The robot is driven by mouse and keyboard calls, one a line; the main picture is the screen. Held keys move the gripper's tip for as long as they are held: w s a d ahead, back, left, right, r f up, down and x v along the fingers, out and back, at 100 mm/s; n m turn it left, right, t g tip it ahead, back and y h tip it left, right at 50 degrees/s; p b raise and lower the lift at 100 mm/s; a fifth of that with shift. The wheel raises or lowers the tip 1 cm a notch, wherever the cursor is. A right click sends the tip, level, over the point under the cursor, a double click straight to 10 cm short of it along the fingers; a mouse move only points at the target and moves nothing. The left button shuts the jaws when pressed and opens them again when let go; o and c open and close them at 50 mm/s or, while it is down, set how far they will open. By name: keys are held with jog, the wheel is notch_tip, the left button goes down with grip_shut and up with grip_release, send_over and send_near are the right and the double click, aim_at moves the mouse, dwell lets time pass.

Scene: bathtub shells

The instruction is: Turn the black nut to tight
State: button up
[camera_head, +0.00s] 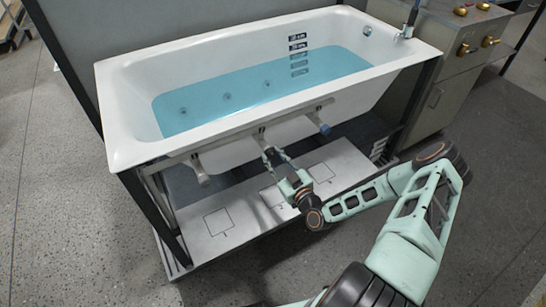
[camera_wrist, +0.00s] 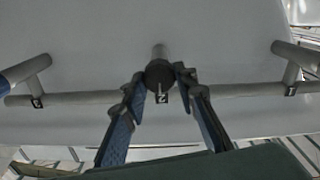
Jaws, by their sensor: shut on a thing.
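In the head view my gripper (camera_head: 271,154) reaches under the tub's front rim to the middle pipe joint. The nut itself is too small and too covered to make out there.
The white bathtub (camera_head: 120,128) holds blue water and stands in a dark frame. A grey pipe (camera_wrist: 225,93) runs sideways with a branch at each side. A blue fitting (camera_head: 325,129) is to the right. A pale panel (camera_head: 215,207) lies below. Grey floor is open in front.

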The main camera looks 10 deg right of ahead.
jog(key=m+b, duration=0.1)
jog(key=m, duration=0.1)
jog(key=m+b, duration=0.1)
jog(key=b, duration=0.1)
jog(key=shift+f+m, duration=0.2)
jog(key=shift+m, duration=0.2)
jog(key=m+b, duration=0.3)
jog(key=m, duration=0.2)
jog(key=shift+d, duration=0.1)
jog(key=m+b, duration=0.2)
jog(key=m, duration=0.2)
jog(key=shift+m, duration=0.4)
jog(key=shift+m+b, duration=0.65)
jog(key=shift+m, duration=1.35)
jog(key=o, duration=1.2)
jog(key=shift+r, duration=0.1)
jog(key=shift+c, duration=0.2)
